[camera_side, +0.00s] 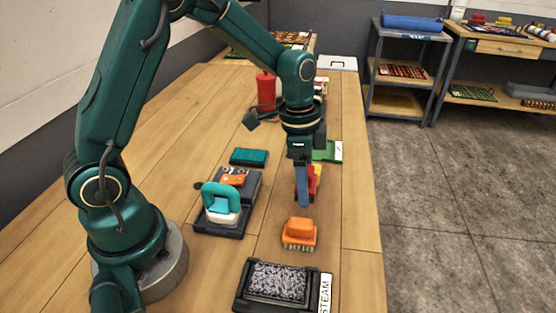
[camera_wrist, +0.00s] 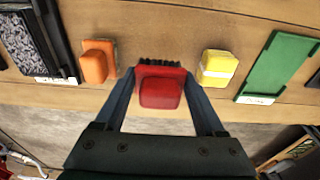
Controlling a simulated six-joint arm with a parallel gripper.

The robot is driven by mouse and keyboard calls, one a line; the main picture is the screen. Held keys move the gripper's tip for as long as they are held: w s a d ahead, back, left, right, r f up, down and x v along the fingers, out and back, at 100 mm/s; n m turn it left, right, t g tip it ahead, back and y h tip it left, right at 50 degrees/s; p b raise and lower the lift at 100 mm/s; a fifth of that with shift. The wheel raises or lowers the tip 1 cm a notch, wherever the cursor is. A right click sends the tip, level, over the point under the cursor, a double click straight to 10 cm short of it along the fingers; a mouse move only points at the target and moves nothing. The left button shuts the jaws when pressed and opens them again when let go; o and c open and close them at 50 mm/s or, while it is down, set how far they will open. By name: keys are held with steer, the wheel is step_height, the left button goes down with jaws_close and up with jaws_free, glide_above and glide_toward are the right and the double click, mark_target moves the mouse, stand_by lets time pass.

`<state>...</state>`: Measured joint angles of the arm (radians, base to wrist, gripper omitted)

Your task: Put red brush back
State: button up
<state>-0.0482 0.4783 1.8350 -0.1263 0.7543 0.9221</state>
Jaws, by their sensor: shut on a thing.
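My gripper (camera_side: 304,200) points down over the middle of the table. It is shut on the red brush (camera_wrist: 161,92), which sits between the two fingers in the wrist view with its dark bristles at the far edge. In the side view, the red brush (camera_side: 312,181) is mostly hidden behind a finger. I cannot tell how far it is above the table. An orange brush (camera_side: 299,230) lies on the table nearer the side camera; it also shows left of the red brush in the wrist view (camera_wrist: 95,63). A yellow brush (camera_wrist: 217,68) lies to the right there.
A black tray (camera_side: 240,302) with a speckled pad and a STEAM label lies at the front. A green tray (camera_side: 329,151) lies beyond my gripper. A grey tray (camera_side: 216,226) with a teal-handled tool stands left. A red bottle (camera_side: 266,92) stands farther back.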

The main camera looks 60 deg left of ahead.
steer(key=shift+f, duration=2)
steer(key=shift+f, duration=0.7)
steer(key=o, duration=1.4)
steer(key=shift+d, duration=0.1)
steer(key=r, duration=0.8)
steer(key=a+r, duration=0.1)
steer(key=r, duration=0.3)
steer(key=shift+s, duration=0.35)
steer(key=shift+s+r, duration=0.15)
steer(key=shift+r, duration=0.55)
steer(key=shift+s+d+r+n+t+y, duration=0.15)
steer(key=shift+s+r+n+t, duration=0.5)
steer(key=shift+s+n, duration=1.25)
steer(key=shift+s+r+n+t+y, duration=0.2)
steer(key=shift+s+r+n+t, duration=0.55)
steer(key=shift+s, duration=1.95)
steer(key=shift+s+d+r+n+t+y, duration=0.25)
steer(key=shift+s+n+t, duration=0.65)
steer(key=shift+s+n, duration=1.2)
